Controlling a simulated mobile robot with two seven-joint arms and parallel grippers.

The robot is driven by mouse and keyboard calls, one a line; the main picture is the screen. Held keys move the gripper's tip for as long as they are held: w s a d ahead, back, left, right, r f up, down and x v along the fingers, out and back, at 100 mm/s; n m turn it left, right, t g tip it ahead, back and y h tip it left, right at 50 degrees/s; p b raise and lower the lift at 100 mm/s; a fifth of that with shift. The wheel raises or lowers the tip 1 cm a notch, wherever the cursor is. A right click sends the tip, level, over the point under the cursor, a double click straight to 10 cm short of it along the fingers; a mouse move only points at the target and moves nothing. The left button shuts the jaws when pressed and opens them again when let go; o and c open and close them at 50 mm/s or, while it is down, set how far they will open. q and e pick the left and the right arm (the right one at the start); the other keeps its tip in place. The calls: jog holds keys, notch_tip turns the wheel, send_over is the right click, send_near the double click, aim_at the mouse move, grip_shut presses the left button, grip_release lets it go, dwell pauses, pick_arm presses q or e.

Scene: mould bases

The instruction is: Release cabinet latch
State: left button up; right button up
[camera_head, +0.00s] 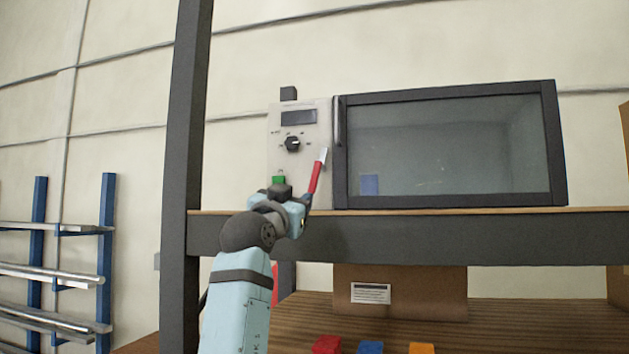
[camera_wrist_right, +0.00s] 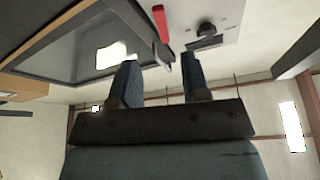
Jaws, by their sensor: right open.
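The cabinet (camera_head: 450,150) has a dark-framed glass door and a pale control panel (camera_head: 318,112) at its left. A red latch lever with a pale tip (camera_head: 317,172) stands slightly tilted on the panel's lower right, beside the door. My right gripper (camera_head: 294,194) is in front of the panel's lower part, close to the lever; its wrist partly hides the panel. In the right wrist view, my open, empty fingers (camera_wrist_right: 160,75) point toward the panel, with the red lever (camera_wrist_right: 160,22) beyond the gap between them. I cannot tell whether they touch it. My left gripper is not in view.
The panel has a black knob (camera_head: 292,144), a dark display (camera_head: 298,117) and a green button (camera_head: 278,180). The cabinet stands on a shelf (camera_head: 400,236) beside a dark post (camera_head: 186,150). Below are a cardboard box (camera_head: 420,290) and red, blue and orange blocks (camera_head: 370,347).

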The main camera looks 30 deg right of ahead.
aim_at(313, 184)
jog(key=p+x, duration=0.5)
jog(key=x, duration=0.5)
jog(key=shift+r, duration=0.1)
jog(key=shift+w+d+r+p, duration=0.15)
jog(key=shift+w+d+p, duration=0.25)
jog(key=shift+d, duration=0.1)
grip_shut()
